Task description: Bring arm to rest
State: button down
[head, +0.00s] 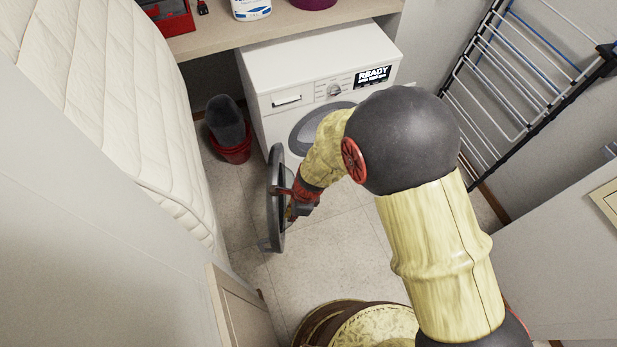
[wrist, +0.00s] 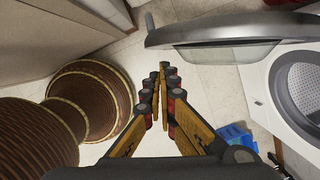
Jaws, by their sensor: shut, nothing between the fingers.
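My gripper (head: 298,207) is at the end of my bent arm, low in front of the washing machine (head: 285,62). In the wrist view its fingers (wrist: 165,78) are together and hold nothing. The machine's round grey door (head: 274,195) stands wide open at the left in the head view. My gripper is close to the right of this door; whether they touch cannot be told. In the wrist view the door (wrist: 195,32) lies beyond the fingertips, and the open drum (wrist: 306,88) shows at the right. My forearm partly hides the machine's front.
A red bucket (head: 236,152) with a dark item stands left of the machine. A mattress (head: 115,110) lines the left wall, a drying rack (head: 500,75) the right. A shelf (head: 290,26) runs above. A blue object (wrist: 236,137) lies near the machine. Some tiled floor (head: 325,265) is clear.

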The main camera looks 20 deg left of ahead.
jog(key=s+d+n+g+h, duration=0.1)
jog(key=s+d+n, duration=0.25)
jog(key=n, duration=0.25)
jog(key=w+d+r+n+t+h, duration=0.1)
jog(key=d+r+n+t, duration=0.6)
jog(key=d+r, duration=3)
notch_tip(320, 180, up, 3)
jog(key=shift+w+r+t+h, duration=0.2)
jog(key=shift+w+t+h, duration=0.1)
jog(key=shift+w+t, duration=0.1)
